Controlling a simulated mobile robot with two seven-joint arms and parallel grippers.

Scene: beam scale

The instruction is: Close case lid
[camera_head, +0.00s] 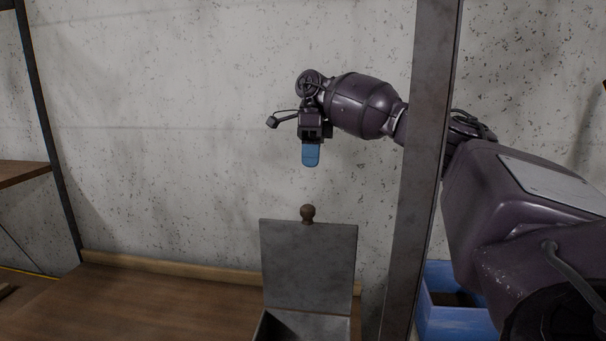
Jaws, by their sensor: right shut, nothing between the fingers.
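A grey metal case (262,328) stands on the wooden bench at the bottom of the head view, with its lower part cut off by the picture edge. Its lid (308,264) stands open and roughly upright at the back. A round brown knob (308,213) sits on the lid's top edge. My right gripper (311,156) hangs above the knob with its blue fingertips pointing down. It is shut and empty, and a gap shows between the fingertips and the knob. My left gripper is not in view.
A grey upright post (424,150) stands right of the case, in front of part of my right arm. A blue bin (452,310) is at the lower right. The wooden bench (150,307) left of the case is clear. A speckled wall (170,130) is behind.

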